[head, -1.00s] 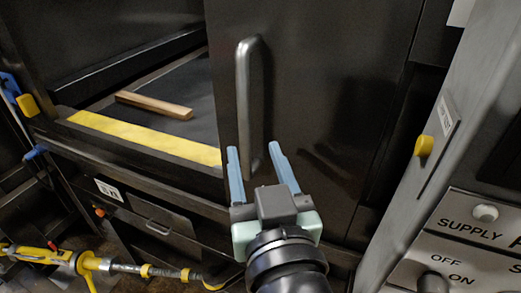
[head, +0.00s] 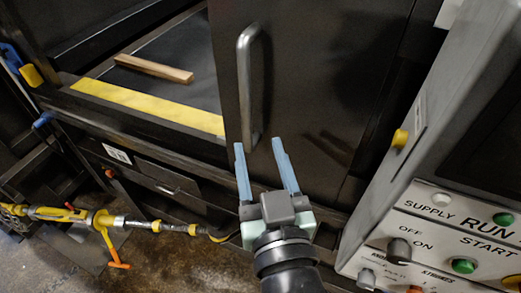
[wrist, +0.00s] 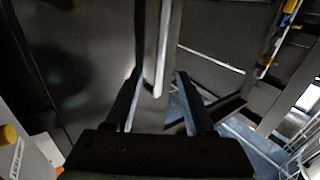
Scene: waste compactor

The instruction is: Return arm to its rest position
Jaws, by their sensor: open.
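My gripper (head: 267,170) is open, with its two blue fingers apart and nothing between them. In the head view it stands in front of the dark compactor door (head: 325,95), near the lower end of the door's vertical metal handle (head: 246,85). In the wrist view the handle (wrist: 164,50) shows ahead of the fingers (wrist: 160,88), its lower end in line with the gap between them. The fingers look clear of the handle, though the exact distance is hard to tell. The door stands partly across the chamber opening.
A wooden block (head: 154,68) lies on the dark chamber floor behind a yellow strip (head: 150,108). A control panel (head: 445,235) with buttons and knobs stands close on the right. A yellow rod-like tool (head: 60,213) is at lower left. Some bare floor (head: 185,262) shows below.

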